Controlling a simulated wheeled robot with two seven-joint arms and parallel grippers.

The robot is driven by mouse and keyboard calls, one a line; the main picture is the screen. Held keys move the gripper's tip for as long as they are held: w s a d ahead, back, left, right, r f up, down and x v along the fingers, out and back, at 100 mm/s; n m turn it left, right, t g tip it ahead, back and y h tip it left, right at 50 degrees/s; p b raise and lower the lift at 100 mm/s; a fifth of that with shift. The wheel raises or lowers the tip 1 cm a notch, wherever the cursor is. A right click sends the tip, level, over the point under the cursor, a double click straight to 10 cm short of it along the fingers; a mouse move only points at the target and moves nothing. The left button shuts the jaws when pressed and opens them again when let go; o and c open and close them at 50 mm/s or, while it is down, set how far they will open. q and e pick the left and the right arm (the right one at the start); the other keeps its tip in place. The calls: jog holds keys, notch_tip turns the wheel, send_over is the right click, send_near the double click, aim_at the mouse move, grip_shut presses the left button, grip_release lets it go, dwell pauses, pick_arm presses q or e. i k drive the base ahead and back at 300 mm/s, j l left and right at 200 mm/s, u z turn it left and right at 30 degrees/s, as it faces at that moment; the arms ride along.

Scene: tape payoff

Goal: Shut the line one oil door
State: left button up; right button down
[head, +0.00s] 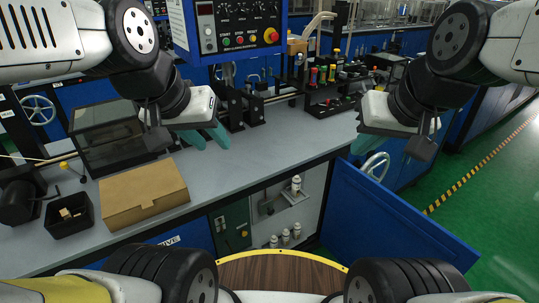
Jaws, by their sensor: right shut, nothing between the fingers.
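A blue door (392,228) stands wide open at the front right of the workbench, swung out over the floor. Behind it, a cabinet opening (318,196) shows white bottles (285,238) at the bottom and another on a small shelf. I cannot read a line label on the door. My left gripper (206,138) is over the bench top, its two teal fingers apart and nothing visible between them. My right gripper (362,144) is shut and empty, above and behind the door's upper edge near the bench corner; its fingers are partly hidden by its own body.
A cardboard box (143,196) and a small black bin (70,216) sit on the bench at left. A dark clear-sided case (118,140) stands behind them. A control panel (240,25) hangs above. Green floor (495,190) is open at right. A handwheel (375,165) is near the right gripper.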

aim_at(363, 218)
jog(key=k+u, duration=0.2)
jog(key=k, duration=1.35)
jog(key=i+l+u, duration=0.1)
jog(key=l+u, duration=0.15)
jog(key=l, duration=0.85)
jog(key=l+u, duration=0.3)
jog(key=l, duration=0.8)
jog(key=k+l+u, duration=0.25)
jog(key=l, duration=0.8)
jog(key=i+l+u, duration=0.15)
jog(key=l, duration=0.35)
jog(key=i+l+u, duration=0.15)
jog(key=l, duration=0.4)
jog(key=i+l+u, duration=0.15)
jog(key=l, duration=0.35)
jog(key=i+l+u, duration=0.2)
jog(key=l, duration=0.35)
jog(key=k+l, duration=0.45)
jog(key=k+j+u, duration=0.15)
jog(key=i+l, duration=0.05)
